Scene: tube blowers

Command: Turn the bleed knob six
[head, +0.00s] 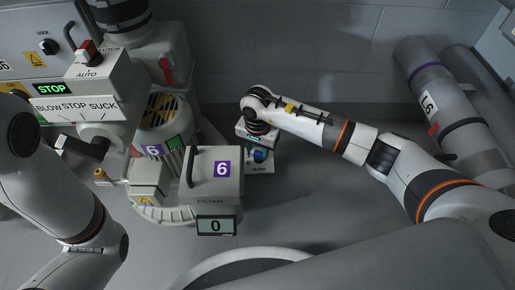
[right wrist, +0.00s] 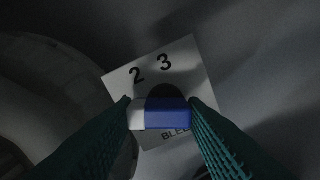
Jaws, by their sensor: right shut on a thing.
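The bleed knob (right wrist: 168,113) is a blue bar with a white end, on a pale plate (right wrist: 190,62) marked 2, 3 and partly hidden BLEED. In the right wrist view the white end points left, below the 2. My right gripper (right wrist: 160,118) has its two dark green fingers on either side of the knob and is shut on it. In the head view the right gripper (head: 257,143) is above the blue knob (head: 261,156), beside the filter box (head: 208,168) labelled 6. My left arm shows at the left, but its gripper is not visible.
A display (head: 216,226) reads 0 in front of the filter box. The control box (head: 80,90) shows a green STOP, with BLOW STOP SUCK below. A red switch (head: 86,51) sits on top. Floor right of the knob is clear.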

